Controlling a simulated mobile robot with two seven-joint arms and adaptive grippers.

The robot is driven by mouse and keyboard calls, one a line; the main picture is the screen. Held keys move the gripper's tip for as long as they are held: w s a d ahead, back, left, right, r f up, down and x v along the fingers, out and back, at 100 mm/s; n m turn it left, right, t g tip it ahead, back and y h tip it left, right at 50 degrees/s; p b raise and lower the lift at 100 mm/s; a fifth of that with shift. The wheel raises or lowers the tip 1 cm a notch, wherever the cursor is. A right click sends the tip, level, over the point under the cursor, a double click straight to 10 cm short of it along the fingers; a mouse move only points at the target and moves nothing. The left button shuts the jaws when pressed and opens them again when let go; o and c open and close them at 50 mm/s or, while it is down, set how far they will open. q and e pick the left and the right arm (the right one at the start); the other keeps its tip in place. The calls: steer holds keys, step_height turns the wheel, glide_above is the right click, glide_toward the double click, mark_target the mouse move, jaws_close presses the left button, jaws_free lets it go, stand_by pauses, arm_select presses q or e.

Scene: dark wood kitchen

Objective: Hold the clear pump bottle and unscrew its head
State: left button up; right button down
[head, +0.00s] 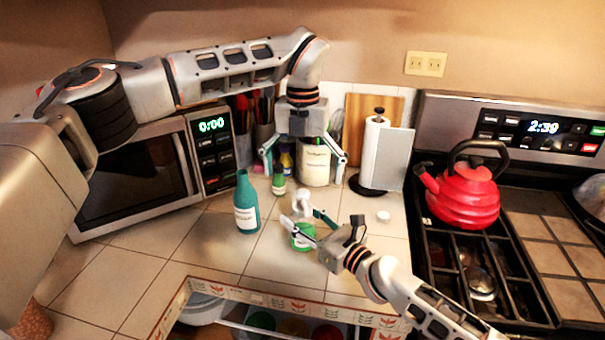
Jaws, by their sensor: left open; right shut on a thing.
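The pump bottle (302,242) stands on the tiled counter, with a green band low on its body and a white pump head (302,200) on top. The rest of its body is small and partly covered by my fingers. My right gripper (303,220) comes in from the lower right and is shut on the bottle, one finger on each side, below the pump head. My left gripper (304,174) points down above and behind the bottle. Its fingers are wide apart and empty, clear of the pump head.
A teal bottle (246,205) stands to the left, and a small green bottle (279,181) behind. A white canister (314,165) sits behind my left gripper. The front counter is clear.

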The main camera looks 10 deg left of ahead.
arm_select(q)
steer(key=m, duration=1)
steer(key=shift+m, duration=0.3)
steer(key=m, duration=0.5)
arm_select(e)
steer(key=shift+f, duration=0.1)
arm_select(q)
steer(key=m, duration=0.6)
steer(key=shift+m, duration=0.4)
steer(key=shift+f, duration=4)
